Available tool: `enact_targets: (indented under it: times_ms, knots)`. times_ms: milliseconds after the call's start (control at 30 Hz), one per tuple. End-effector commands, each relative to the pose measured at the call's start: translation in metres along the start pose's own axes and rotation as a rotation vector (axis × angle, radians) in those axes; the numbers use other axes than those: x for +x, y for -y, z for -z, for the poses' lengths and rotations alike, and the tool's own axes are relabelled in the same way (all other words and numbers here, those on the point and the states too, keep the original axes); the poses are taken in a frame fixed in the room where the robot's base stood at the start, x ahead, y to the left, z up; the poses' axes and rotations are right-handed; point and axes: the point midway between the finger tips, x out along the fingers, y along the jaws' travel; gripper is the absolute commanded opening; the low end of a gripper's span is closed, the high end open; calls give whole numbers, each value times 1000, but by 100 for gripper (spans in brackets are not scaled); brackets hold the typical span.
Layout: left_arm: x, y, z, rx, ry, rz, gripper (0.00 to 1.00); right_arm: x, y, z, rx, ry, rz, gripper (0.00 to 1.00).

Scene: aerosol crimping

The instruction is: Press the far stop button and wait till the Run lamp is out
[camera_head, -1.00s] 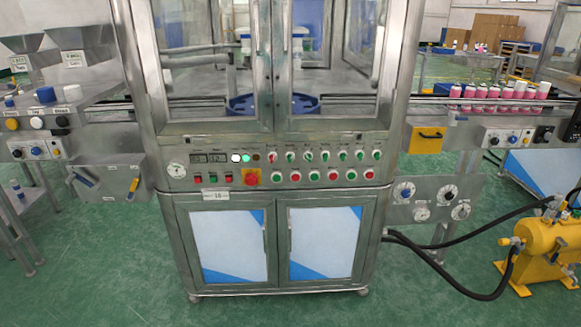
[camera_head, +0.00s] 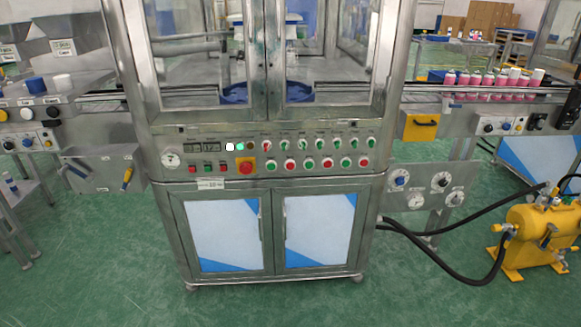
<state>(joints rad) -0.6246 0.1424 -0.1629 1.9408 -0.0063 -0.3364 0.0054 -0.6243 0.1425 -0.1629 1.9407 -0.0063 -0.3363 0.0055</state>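The control panel (camera_head: 310,178) of the steel machine faces me at the middle of the view. Its lower row alternates green and red round buttons. The red ones are a left one (camera_head: 289,164), a middle one (camera_head: 326,163) and a right one (camera_head: 363,161). The labels are too small to read. Neither gripper is in view.
Selector knobs (camera_head: 302,145) run above the buttons. Cabinet doors (camera_head: 320,230) are below. Pink cans (camera_head: 475,80) stand on the right conveyor. A yellow pump unit (camera_head: 540,235) with black hoses (camera_head: 440,262) is at right. The green floor in front is clear.

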Motion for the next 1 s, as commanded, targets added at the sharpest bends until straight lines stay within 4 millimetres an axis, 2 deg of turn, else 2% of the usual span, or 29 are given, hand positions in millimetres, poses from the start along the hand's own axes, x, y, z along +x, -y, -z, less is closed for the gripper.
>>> enact_targets:
  times_ms: [33, 200, 1000]
  knots:
    - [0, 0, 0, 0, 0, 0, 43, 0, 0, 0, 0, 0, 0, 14]
    - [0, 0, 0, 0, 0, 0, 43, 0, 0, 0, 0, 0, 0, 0]
    - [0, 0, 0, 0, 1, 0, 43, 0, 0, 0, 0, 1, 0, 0]
